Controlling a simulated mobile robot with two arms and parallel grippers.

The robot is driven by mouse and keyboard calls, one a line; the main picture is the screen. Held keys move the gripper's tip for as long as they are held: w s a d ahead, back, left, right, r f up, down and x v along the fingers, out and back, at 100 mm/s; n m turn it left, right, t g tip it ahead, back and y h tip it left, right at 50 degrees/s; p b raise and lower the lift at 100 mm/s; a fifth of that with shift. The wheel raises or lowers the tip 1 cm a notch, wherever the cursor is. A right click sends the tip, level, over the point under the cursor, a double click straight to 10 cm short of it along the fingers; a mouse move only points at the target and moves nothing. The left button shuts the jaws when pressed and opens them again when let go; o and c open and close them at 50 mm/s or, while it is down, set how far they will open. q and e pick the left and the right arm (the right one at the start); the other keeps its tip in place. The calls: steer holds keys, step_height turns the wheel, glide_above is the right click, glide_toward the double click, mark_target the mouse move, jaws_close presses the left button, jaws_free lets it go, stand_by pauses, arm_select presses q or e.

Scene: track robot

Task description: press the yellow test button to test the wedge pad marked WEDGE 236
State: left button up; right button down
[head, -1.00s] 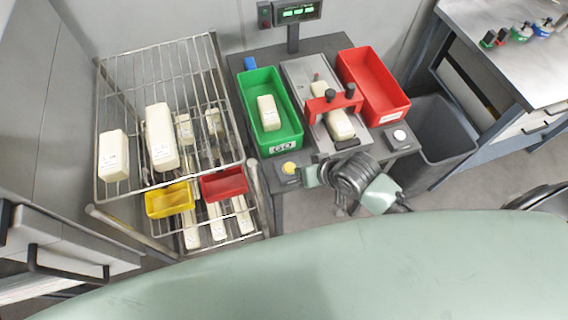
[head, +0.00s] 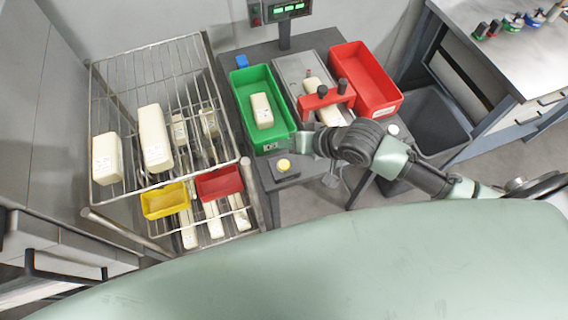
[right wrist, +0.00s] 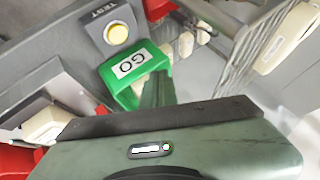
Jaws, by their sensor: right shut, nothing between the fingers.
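The yellow test button (head: 284,165) sits on a dark box at the table's front left corner; in the right wrist view it shows beside the word TEST (right wrist: 118,34). My right gripper (head: 308,145) is shut and empty, just to the right of and behind the button in the head view, apart from it. My left gripper is not in view.
A green bin (head: 284,137) marked GO holds one pad (head: 261,110). A red bin (head: 365,75) stands right of the fixture. A display (head: 289,9) shows green readouts. A wire rack (head: 165,190) with pads stands left.

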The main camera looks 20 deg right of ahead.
steer(key=b, duration=0.6)
glide_above(287, 166)
step_height(287, 166, down, 6)
steer(key=shift+f, duration=0.25)
steer(key=shift+f+b, duration=0.45)
steer(key=shift+f, duration=0.4)
steer(key=shift+f, duration=0.1)
stand_by(0.7)
steer(key=shift+f, duration=0.3)
steer(key=shift+f, duration=0.45)
stand_by(0.7)
steer(key=shift+r+p, duration=0.85)
steer(key=shift+p, duration=0.45)
